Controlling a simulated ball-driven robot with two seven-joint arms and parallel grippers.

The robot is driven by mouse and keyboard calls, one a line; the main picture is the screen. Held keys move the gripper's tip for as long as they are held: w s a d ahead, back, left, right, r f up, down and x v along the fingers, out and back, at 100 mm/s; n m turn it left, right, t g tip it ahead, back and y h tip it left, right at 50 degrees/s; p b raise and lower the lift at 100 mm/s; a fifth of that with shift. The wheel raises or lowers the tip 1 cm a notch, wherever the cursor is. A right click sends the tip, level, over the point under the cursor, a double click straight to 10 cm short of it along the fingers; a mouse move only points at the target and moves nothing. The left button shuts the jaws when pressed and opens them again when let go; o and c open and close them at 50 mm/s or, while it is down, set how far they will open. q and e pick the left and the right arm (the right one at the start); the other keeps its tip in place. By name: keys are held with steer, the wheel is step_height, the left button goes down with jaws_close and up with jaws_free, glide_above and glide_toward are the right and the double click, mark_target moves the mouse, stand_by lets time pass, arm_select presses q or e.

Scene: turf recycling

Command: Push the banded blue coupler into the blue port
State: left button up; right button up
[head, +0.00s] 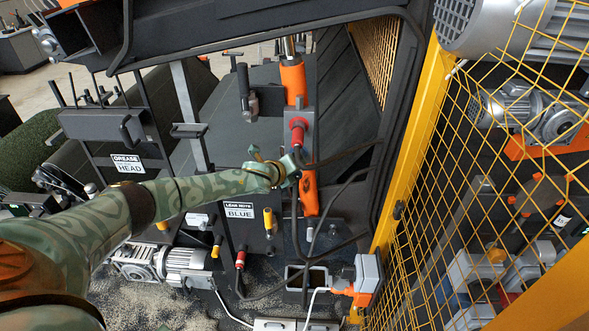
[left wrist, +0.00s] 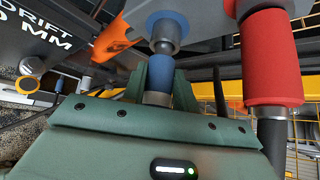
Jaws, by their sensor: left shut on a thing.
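My left gripper (left wrist: 160,84) is shut on the blue coupler (left wrist: 159,71), with a green finger on either side of its blue sleeve. The sleeve's lower end is grey metal. Directly above is the blue port (left wrist: 168,26), a blue ring with a grey metal nozzle pointing down at the coupler. Coupler and nozzle are in line and look very close or touching; I cannot tell how far one is inside the other. In the head view my left gripper (head: 289,168) is beside the orange cylinder, and the blue coupler and port cannot be made out. My right gripper is not in view.
A red coupler (left wrist: 270,58) hangs close right of the blue one; it also shows in the head view (head: 298,130). An orange cylinder (head: 293,80) stands behind. Black hoses (head: 340,157) run right. A yellow mesh guard (head: 450,190) closes off the right side.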

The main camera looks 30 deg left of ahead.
arm_select(q)
steer(key=shift+w+a, duration=0.2)
steer(key=shift+w, duration=0.3)
steer(key=o, duration=1.1)
steer(key=shift+o, duration=0.2)
steer(key=shift+s, duration=0.2)
steer(key=b+v, duration=0.1)
steer(key=v, duration=1.5)
